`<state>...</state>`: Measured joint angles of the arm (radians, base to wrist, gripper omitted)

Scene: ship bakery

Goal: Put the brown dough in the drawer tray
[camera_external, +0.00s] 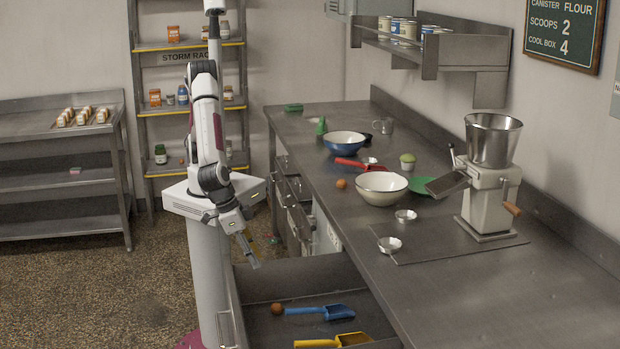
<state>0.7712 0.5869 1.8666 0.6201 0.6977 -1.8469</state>
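A small brown ball (277,309), which looks like dough, lies in the open drawer tray (262,283), at the end of the blue scoop's handle. A second small ball (341,183), more orange-brown, sits on the steel counter left of the cream bowl. I cannot tell for sure which of them is the brown dough. My gripper (254,256) points down at the drawer's back left edge, above and behind the brown ball and apart from both balls. Its fingers are too small to show whether they are open or shut.
A blue scoop (322,311) and a yellow scoop (335,341) lie in the drawer. On the counter (460,300) stand a cream bowl (381,188), a blue bowl (343,143), a red scoop (350,163) and a mill (488,195). The counter's front right is clear.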

